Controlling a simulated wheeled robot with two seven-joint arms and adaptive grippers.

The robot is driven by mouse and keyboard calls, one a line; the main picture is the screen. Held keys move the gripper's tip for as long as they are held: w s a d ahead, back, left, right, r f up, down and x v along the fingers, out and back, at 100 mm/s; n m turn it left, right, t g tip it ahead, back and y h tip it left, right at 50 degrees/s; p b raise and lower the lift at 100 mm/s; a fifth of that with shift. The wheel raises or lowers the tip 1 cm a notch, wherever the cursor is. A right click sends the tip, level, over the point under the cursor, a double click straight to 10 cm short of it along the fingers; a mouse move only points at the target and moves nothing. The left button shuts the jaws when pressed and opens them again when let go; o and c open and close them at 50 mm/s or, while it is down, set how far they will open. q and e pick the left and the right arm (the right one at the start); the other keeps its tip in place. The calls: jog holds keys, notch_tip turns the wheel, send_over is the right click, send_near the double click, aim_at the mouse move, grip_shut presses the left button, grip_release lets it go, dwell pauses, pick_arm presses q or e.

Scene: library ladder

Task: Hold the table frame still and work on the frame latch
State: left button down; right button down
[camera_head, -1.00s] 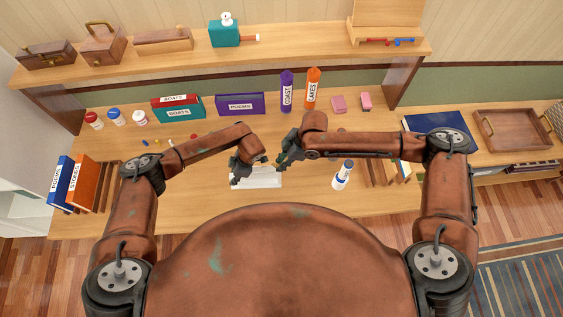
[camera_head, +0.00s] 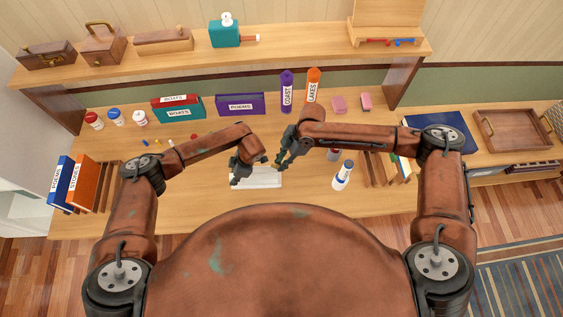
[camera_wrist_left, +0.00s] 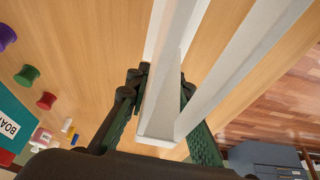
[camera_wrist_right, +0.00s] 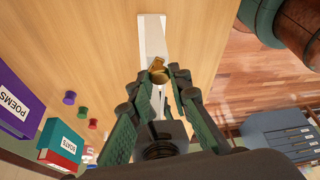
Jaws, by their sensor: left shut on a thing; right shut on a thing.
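The white table frame (camera_head: 262,181) lies on the table in front of me. My left gripper (camera_head: 241,174) is at its left end. In the left wrist view the fingers (camera_wrist_left: 160,95) are shut around a white frame rail (camera_wrist_left: 166,112), while another rail (camera_wrist_left: 245,65) runs beside it. My right gripper (camera_head: 281,163) is at the frame's right part. In the right wrist view its fingers (camera_wrist_right: 162,80) close around the small brass frame latch (camera_wrist_right: 158,73). The white frame (camera_wrist_right: 152,38) extends past the fingertips there. The fingers hide part of the latch.
A white and blue bottle (camera_head: 343,177) stands right of the frame. Racks with books (camera_head: 78,186) stand at left. Book boxes (camera_head: 240,104), a purple bottle (camera_head: 287,92) and an orange bottle (camera_head: 313,88) line the back. Bare table lies left of the frame.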

jog(key=shift+w+a+n+g+h, duration=0.15)
jog(key=shift+n+g, duration=0.25)
jog(key=shift+n, duration=0.75)
jog(key=shift+w+d+n+g+h, duration=0.1)
jog(key=shift+n+g+h, duration=0.25)
jog(key=shift+n, duration=0.8)
jog(key=shift+s, duration=0.1)
jog(key=c, duration=1.8)
grip_release()
jog(key=shift+o, duration=0.2)
jog(key=v, duration=1.2)
pick_arm(q)
jog(key=c, duration=1.6)
grip_release()
